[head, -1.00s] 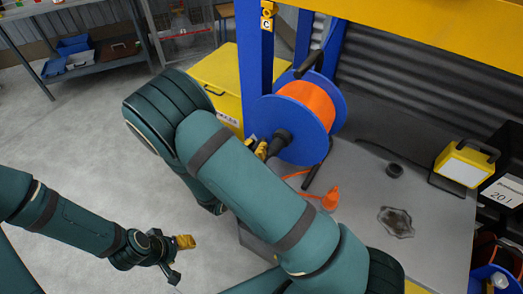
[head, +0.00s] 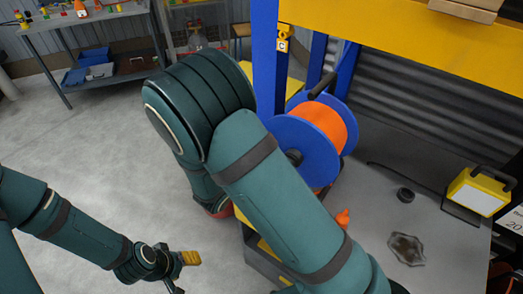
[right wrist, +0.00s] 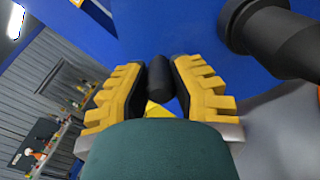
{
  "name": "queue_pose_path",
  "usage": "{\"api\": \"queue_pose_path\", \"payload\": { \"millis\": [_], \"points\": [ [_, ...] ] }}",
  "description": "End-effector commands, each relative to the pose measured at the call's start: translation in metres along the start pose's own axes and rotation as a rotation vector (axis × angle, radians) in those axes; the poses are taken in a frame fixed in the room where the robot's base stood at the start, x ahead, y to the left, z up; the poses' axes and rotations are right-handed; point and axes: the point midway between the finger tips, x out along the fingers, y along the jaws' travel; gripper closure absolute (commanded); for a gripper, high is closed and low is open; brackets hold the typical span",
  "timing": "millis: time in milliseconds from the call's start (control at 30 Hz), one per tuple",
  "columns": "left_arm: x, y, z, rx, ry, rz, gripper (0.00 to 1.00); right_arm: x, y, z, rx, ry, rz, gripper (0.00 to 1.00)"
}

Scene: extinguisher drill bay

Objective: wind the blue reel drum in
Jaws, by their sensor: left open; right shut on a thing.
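The blue reel drum (head: 295,138), wound with orange line (head: 325,122), stands on the grey bench by a blue post. Its dark hub (head: 293,157) faces me, and a black bar (head: 322,82) shows at its top. My right arm hides its lower left side and my right gripper in the head view. In the right wrist view, my right gripper (right wrist: 160,68) is shut on a black cylindrical handle (right wrist: 159,88) in front of the blue flange (right wrist: 215,40). The thick dark hub also shows there (right wrist: 265,35). My left gripper (head: 182,272) is open and empty, low over the floor.
An orange nozzle (head: 343,218) lies right of my arm on the bench (head: 375,200). A yellow beam (head: 400,38) crosses above. Open floor lies left.

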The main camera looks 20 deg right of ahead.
Motion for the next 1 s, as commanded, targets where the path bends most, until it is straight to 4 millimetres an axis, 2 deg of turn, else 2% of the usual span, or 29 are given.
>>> {"api": "queue_pose_path", "payload": {
  "millis": [200, 433, 1000],
  "points": [
    [0.007, -0.003, -0.001, 0.001, 0.004, 0.000, 0.44, 0.001, 0.003, 0.014, 0.170, -0.003, -0.002, 1.00],
    [0.012, -0.004, -0.002, 0.001, 0.006, 0.000, 0.44, 0.001, 0.005, 0.025, 0.289, -0.002, -0.002, 1.00],
    [0.014, -0.005, -0.002, 0.001, 0.008, 0.000, 0.44, 0.001, 0.006, 0.032, 0.358, -0.003, -0.001, 1.00]
  ]
}}
